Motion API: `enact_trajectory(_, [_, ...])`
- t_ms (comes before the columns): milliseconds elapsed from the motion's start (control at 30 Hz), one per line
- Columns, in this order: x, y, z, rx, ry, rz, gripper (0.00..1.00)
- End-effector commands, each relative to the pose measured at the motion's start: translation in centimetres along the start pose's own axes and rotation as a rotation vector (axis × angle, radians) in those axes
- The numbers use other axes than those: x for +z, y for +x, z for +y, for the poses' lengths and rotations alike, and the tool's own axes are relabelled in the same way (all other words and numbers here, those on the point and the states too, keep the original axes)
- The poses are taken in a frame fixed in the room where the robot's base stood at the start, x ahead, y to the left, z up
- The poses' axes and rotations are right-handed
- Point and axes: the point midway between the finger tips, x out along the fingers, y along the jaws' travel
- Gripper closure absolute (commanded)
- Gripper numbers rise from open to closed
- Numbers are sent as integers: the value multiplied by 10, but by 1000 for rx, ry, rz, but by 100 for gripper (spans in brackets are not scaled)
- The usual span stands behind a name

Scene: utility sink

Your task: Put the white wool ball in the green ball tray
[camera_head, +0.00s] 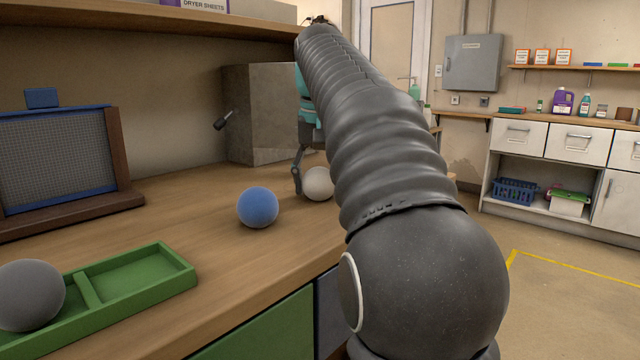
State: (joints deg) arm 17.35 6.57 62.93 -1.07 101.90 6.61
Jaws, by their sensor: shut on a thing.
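The white wool ball (319,183) is on or just above the wooden counter, partly hidden by my arm. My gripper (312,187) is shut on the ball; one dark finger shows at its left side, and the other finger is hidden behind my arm. The green ball tray (142,276) lies at the near left of the counter. Its right compartment is empty. A grey ball (30,294) sits in its left compartment. The tray is well to the left of and nearer than my gripper.
A blue ball (258,207) stands on the counter between the white ball and the tray. A framed mesh screen (58,158) stands at the back left. A grey box-like block (262,100) stands behind the gripper, and a shelf (150,18) overhangs the counter.

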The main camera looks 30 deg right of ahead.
Motion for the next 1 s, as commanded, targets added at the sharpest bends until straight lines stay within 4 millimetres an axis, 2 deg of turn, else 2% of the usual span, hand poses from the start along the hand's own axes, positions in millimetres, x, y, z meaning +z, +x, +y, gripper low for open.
enact_trajectory(267, [-1, -5, 0, 0, 0, -1, 76])
enact_trajectory(433, [-5, -24, 0, 0, 0, 0, 76])
enact_trajectory(533, [-8, -46, 0, 0, 1, 2, 76])
enact_trajectory(800, [29, -84, 45, 1, 6, 2, 76])
enact_trajectory(1000, [49, -107, 70, 1, 5, 1, 76])
